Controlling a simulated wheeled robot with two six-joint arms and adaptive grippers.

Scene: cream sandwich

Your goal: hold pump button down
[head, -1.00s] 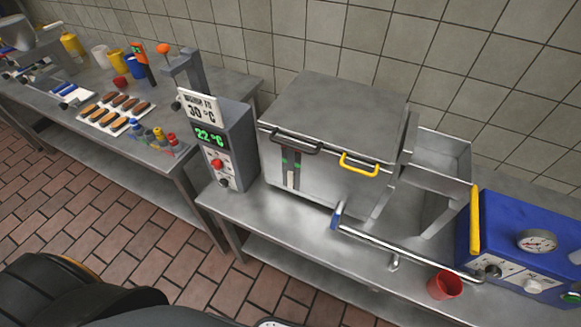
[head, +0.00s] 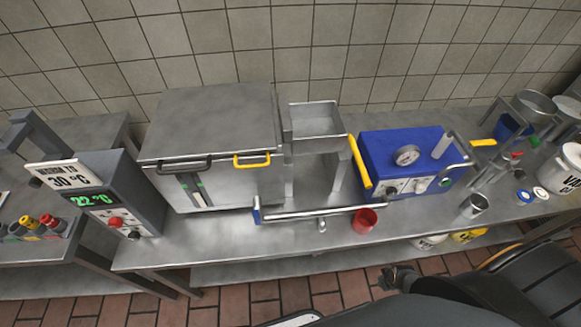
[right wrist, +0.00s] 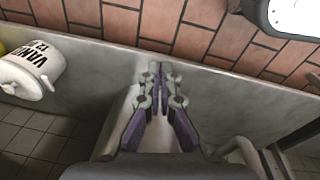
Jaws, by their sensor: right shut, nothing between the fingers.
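The blue pump box (head: 385,150) stands on the steel bench right of centre in the head view, with a round gauge (head: 407,155) on top. Its sloped front has a white knob (head: 420,185) and a small green button (head: 444,183) at its right end. I cannot read the labels. My right gripper (head: 394,278) is dark and small at lower right, in front of the bench edge and apart from the pump. In the right wrist view its fingers (right wrist: 159,70) are together and empty. My left gripper is not in view.
White and yellow tubs (head: 468,235) sit below. The wrist view shows a lettered white bucket (right wrist: 32,72).

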